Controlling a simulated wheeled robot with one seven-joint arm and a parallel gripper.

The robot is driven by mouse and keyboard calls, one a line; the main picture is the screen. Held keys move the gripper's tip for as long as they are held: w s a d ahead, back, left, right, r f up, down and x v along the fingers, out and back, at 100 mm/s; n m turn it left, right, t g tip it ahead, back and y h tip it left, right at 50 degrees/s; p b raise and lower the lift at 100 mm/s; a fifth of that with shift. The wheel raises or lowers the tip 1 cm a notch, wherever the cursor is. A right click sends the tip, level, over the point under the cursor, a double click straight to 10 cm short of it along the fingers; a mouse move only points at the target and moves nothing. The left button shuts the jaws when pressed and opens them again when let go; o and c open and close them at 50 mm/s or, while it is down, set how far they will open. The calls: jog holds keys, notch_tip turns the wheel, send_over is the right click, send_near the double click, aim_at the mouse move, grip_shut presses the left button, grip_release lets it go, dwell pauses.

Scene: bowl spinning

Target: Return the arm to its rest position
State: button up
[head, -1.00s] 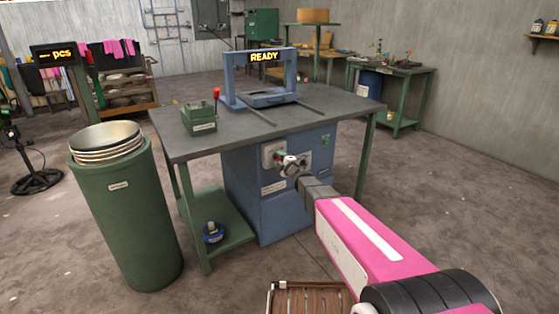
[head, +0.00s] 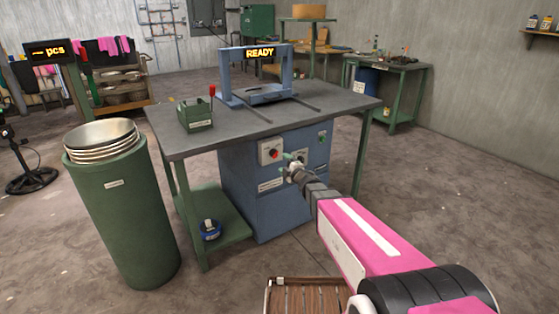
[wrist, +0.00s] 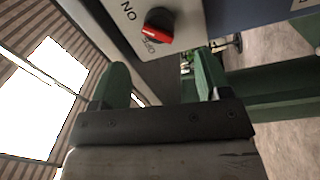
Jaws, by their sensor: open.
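My pink arm reaches from the lower right toward the front of the blue machine cabinet (head: 268,205). My gripper (head: 293,161) is small in the head view, in front of the cabinet's control panel. In the wrist view its two green fingers (wrist: 162,88) stand apart with nothing between them. A red-and-black rotary switch (wrist: 158,28) on a light plate sits just beyond the fingers, apart from them. The switch plate also shows in the head view (head: 266,148), left of my gripper. The display on the blue frame (head: 281,82) reads READY.
A dark-topped table (head: 200,147) carries the frame and a green box (head: 196,118) with a red-knobbed lever. A green cylinder (head: 125,220) with stacked metal bowls (head: 101,135) stands at left. A wooden slatted piece (head: 308,300) lies in front. Floor on the right is clear.

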jog(key=v, duration=0.3)
jog(key=shift+d, duration=0.1)
jog(key=s+d+f+m+g+h, duration=0.2)
jog(key=s+d+f+m+h, duration=0.1)
jog(key=d+m+h, duration=0.4)
jog(key=s+d+f+m+g+h, duration=0.3)
jog(key=d+m+h, duration=0.2)
jog(key=d+m, duration=0.3)
jog(key=s+d+f+m+g, duration=0.1)
jog(key=s+m+g, duration=0.2)
jog(key=s, duration=0.6)
jog(key=s+d+f+m+g+y, duration=0.1)
jog(key=s+f+m+g, duration=0.1)
jog(key=s+m+g, duration=0.2)
jog(key=s+g, duration=0.3)
jog(key=s, duration=0.3)
jog(key=shift+g, duration=0.3)
jog(key=shift+d+f, duration=0.1)
